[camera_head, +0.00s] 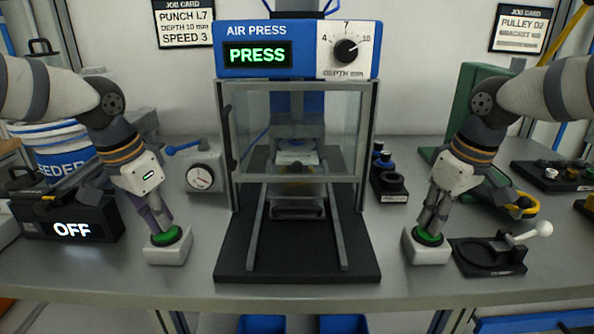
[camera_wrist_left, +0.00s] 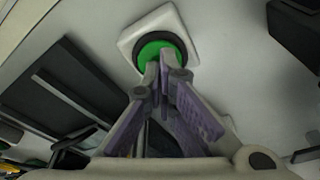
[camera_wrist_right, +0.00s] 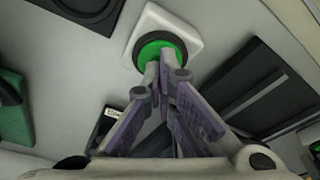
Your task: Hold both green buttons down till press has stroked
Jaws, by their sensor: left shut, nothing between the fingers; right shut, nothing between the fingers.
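The left green button (camera_head: 167,236) sits in a white box (camera_head: 168,256) left of the press. The right green button (camera_head: 428,237) sits in a white box (camera_head: 427,253) right of the press. My left gripper (camera_head: 166,232) is shut with its fingertips on the left button; it also shows in the left wrist view (camera_wrist_left: 160,65). My right gripper (camera_head: 430,232) is shut with its fingertips on the right button, as the right wrist view (camera_wrist_right: 160,65) shows. The fingertips hide part of each button. The air press (camera_head: 297,50) shows PRESS in green; its clear guard (camera_head: 300,130) covers the upper opening.
A black feeder box (camera_head: 70,222) showing OFF stands far left, with a dial gauge (camera_head: 199,178) near the press. A black fixture with a white-knobbed lever (camera_head: 490,255) lies right of the right button. Rails run over the black press base (camera_head: 297,262).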

